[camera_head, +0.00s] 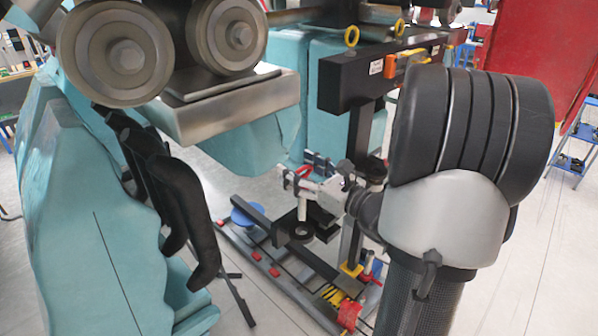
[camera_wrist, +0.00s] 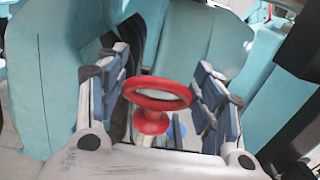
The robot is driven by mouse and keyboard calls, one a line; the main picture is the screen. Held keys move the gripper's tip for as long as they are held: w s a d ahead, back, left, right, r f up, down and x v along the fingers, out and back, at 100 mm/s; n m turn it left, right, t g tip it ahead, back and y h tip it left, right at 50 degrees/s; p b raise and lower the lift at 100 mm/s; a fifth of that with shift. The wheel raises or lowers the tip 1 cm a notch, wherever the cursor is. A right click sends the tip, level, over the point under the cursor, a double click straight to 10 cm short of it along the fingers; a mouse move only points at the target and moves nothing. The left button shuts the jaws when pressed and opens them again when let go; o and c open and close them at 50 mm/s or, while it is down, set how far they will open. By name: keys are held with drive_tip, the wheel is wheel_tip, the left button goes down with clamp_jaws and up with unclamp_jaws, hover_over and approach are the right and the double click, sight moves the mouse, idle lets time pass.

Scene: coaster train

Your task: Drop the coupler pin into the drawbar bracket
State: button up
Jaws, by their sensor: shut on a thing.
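The coupler pin (camera_wrist: 151,122) has a red ring on top and a red collar below it. In the wrist view it stands between the two blue-grey fingers of my gripper (camera_wrist: 158,82), which is shut on it. In the head view my gripper (camera_head: 305,168) is near the middle, with the red of the pin (camera_head: 303,172) between its fingers. A pale rod hangs below it, roughly upright. The black drawbar bracket (camera_head: 321,234) with a round socket lies just beneath. I cannot tell whether the pin's tip touches the socket or is apart from it.
A black post (camera_head: 361,130) with a dark crossbeam (camera_head: 345,82) stands close behind my gripper. Teal coaster cars (camera_head: 85,210) with metal wheels (camera_head: 115,52) and black restraints (camera_head: 182,195) fill the left. A blue disc (camera_head: 246,212) and a red spool (camera_head: 347,313) lie near the frame below.

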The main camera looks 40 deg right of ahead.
sight(301, 214)
drive_tip(key=shift+d, duration=0.15)
drive_tip(key=shift+f+b, duration=5.75)
drive_tip(key=shift+f, duration=1.15)
drive_tip(key=o, duration=1.4)
drive_tip(key=shift+o, duration=0.2)
drive_tip(key=shift+s, duration=0.1)
drive_tip(key=s, duration=1.1)
drive_tip(key=shift+s+d, duration=0.3)
drive_tip(key=shift+s, duration=0.1)
